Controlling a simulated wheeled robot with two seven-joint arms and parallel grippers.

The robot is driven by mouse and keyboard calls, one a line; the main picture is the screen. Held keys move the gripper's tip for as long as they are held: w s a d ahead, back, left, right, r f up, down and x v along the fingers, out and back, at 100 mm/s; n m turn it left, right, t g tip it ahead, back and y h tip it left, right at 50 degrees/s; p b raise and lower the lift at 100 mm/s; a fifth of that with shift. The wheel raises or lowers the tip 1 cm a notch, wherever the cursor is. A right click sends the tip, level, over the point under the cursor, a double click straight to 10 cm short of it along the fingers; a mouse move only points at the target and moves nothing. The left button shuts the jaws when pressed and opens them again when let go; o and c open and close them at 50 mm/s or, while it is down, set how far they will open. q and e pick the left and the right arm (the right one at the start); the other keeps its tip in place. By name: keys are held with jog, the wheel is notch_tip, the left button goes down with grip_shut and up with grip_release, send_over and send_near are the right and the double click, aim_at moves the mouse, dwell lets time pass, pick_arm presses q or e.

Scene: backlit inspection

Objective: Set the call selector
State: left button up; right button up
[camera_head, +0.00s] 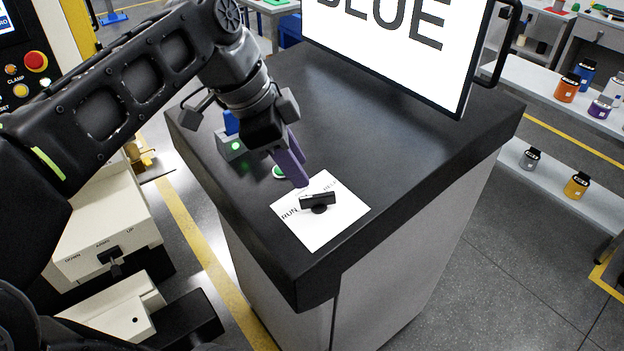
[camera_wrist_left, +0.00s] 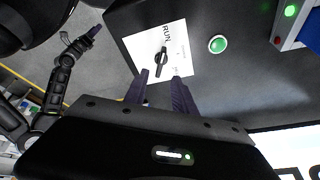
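The call selector (camera_head: 319,199) is a black knob with a bar handle on a white plate (camera_head: 318,235) marked RUN and a second, smaller word that looks like HELP. Its bar lies roughly left to right in the head view; which word it points to I cannot tell. The knob (camera_wrist_left: 161,60) also shows in the left wrist view. My left gripper (camera_head: 292,170) has purple fingers and hangs just behind and above the knob. In the left wrist view its fingers (camera_wrist_left: 161,88) are apart with nothing between them. My right gripper (camera_wrist_left: 94,32) shows small in that view, finger gap unclear.
A green button (camera_wrist_left: 218,44) sits beside the plate on the dark counter (camera_head: 400,150). A grey box with a green light (camera_head: 236,146) stands behind my left gripper. A large screen (camera_head: 400,45) reading BLUE stands at the counter's back. The counter's right side is clear.

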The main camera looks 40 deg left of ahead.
aim_at(316, 196)
pick_arm(q)
jog(key=shift+x, duration=3.95)
jog(key=shift+c, duration=0.4)
grip_shut()
